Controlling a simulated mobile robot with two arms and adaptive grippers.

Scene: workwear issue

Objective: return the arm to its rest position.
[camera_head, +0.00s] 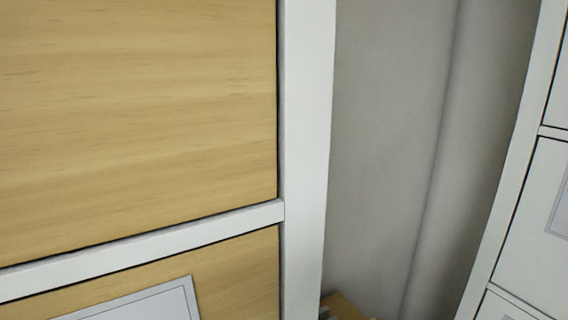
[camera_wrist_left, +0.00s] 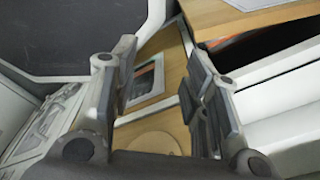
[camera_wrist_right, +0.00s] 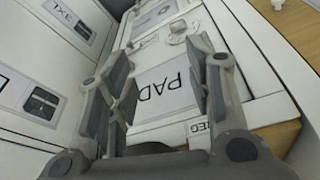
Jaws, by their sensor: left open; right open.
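Neither arm shows in the head view. In the left wrist view my left gripper (camera_wrist_left: 160,78) is open, with its two fingers apart and nothing between them. Beyond its fingers is a wooden surface (camera_wrist_left: 172,70) with a framed label (camera_wrist_left: 147,82). In the right wrist view my right gripper (camera_wrist_right: 163,78) is open and empty. I cannot tell how far either gripper is from these surfaces.
A wooden-fronted cabinet (camera_head: 140,110) with a white frame (camera_head: 306,150) fills the head view's left. A white cabinet (camera_head: 535,200) stands right, with a grey wall (camera_head: 390,130) between. A dark opening (camera_wrist_left: 262,47) lies under a wooden front in the left wrist view. White labelled fronts (camera_wrist_right: 38,100) flank my right gripper.

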